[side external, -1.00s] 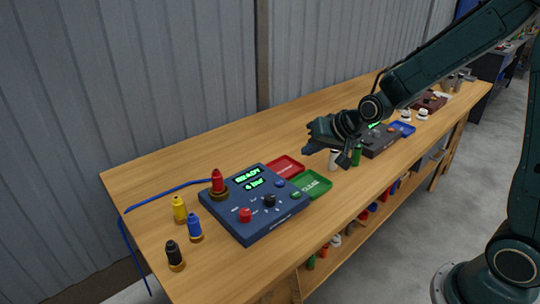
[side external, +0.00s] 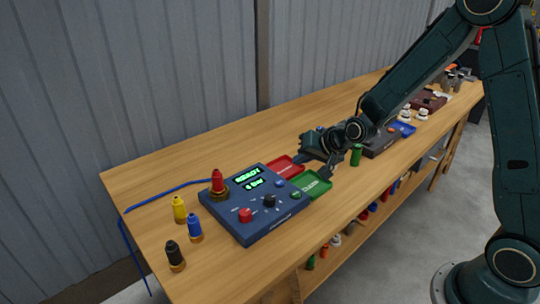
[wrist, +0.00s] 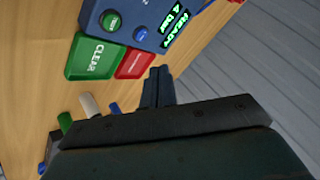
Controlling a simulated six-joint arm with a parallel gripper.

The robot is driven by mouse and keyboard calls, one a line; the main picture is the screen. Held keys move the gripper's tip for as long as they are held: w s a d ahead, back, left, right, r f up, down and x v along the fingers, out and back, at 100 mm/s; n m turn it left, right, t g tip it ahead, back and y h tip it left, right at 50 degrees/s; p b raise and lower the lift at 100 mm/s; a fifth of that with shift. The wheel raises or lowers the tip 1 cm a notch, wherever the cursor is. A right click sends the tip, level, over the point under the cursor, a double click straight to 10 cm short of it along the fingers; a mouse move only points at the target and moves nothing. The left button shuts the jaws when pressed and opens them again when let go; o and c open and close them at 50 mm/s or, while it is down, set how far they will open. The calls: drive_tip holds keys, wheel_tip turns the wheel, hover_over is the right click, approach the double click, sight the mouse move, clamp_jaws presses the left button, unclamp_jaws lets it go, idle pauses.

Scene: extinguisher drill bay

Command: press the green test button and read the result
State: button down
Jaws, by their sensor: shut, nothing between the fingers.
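The blue test unit (side external: 235,222) sits on the bench with a lit green display (side external: 247,178) reading READY above a bar figure too small to be sure of. The green button (side external: 296,195) is at the unit's right corner; it shows in the wrist view (wrist: 111,21) beside a blue button (wrist: 141,34). A red cylinder (side external: 217,181) stands upright on the unit. My gripper (side external: 305,159) is shut and empty, above the bench near the red tray and behind the green one. Its fingers (wrist: 159,70) point toward the unit, apart from the button.
A green tray marked CLEAR (wrist: 79,67) and a red tray (wrist: 133,66) lie beside the unit. Yellow (side external: 179,209), blue (side external: 195,227) and black (side external: 174,255) cylinders stand at the left. A green cylinder (side external: 356,155) and a dark unit stand right. The front bench is clear.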

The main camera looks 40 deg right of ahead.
sight(299, 195)
drive_tip(key=shift+f, duration=0.1)
drive_tip(key=shift+f, duration=4.25)
drive_tip(key=shift+f, duration=0.2)
drive_tip(key=shift+f, duration=0.25)
drive_tip(key=shift+f, duration=0.45)
drive_tip(key=shift+r, duration=0.85)
drive_tip(key=shift+r, duration=0.1)
drive_tip(key=shift+r, duration=2.45)
